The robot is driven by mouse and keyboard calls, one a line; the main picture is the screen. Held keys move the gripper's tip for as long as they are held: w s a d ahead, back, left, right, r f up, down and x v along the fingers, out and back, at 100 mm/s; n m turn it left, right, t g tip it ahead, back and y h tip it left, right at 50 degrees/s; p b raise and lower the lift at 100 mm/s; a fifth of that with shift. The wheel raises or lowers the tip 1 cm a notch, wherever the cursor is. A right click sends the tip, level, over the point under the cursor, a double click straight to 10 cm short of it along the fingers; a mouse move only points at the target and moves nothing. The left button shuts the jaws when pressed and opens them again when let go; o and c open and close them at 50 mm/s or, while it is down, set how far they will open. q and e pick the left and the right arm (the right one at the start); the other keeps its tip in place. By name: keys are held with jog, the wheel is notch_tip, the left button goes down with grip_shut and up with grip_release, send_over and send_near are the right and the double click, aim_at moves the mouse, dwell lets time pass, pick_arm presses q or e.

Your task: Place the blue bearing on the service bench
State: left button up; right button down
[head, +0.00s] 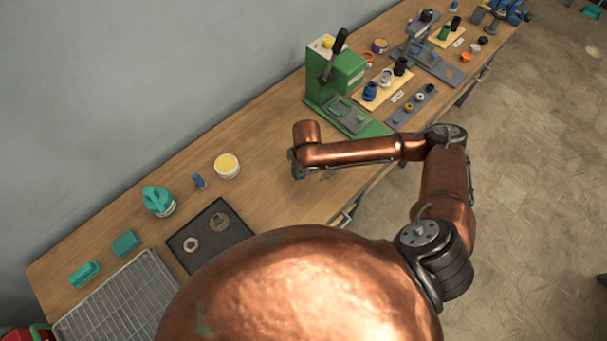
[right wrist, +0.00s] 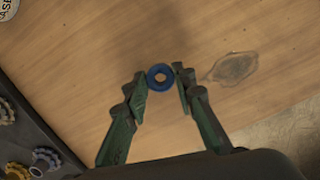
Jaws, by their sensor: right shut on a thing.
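The blue bearing (right wrist: 161,77) is a small blue ring with a hole through it, seen in the right wrist view between the fingertips of my right gripper (right wrist: 161,82). The green fingers are shut on it. Bare wood of the service bench (right wrist: 75,60) shows beneath; I cannot tell how far below the bearing it lies. In the head view my right gripper (head: 298,168) is over the bench (head: 265,195), in front of the green press, and its copper wrist hides most of it. The bearing is not clear there. My left gripper is not in view.
A dark tray (head: 205,262) with ring-shaped parts lies left of my right gripper. The green press (head: 335,80) stands beyond. The wood around the gripper is clear.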

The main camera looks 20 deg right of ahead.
aim_at(303, 173)
jog(key=shift+w+d+f, duration=0.2)
jog(key=shift+d+f, duration=0.1)
jog(key=shift+f, duration=1.75)
jog(key=shift+f, duration=0.15)
jog(key=c, duration=1.6)
grip_release()
jog(key=r, duration=0.4)
jog(key=s+r, duration=0.1)
jog(key=r, duration=0.7)
jog(key=shift+s+d+r, duration=0.15)
jog(key=shift+s, duration=0.05)
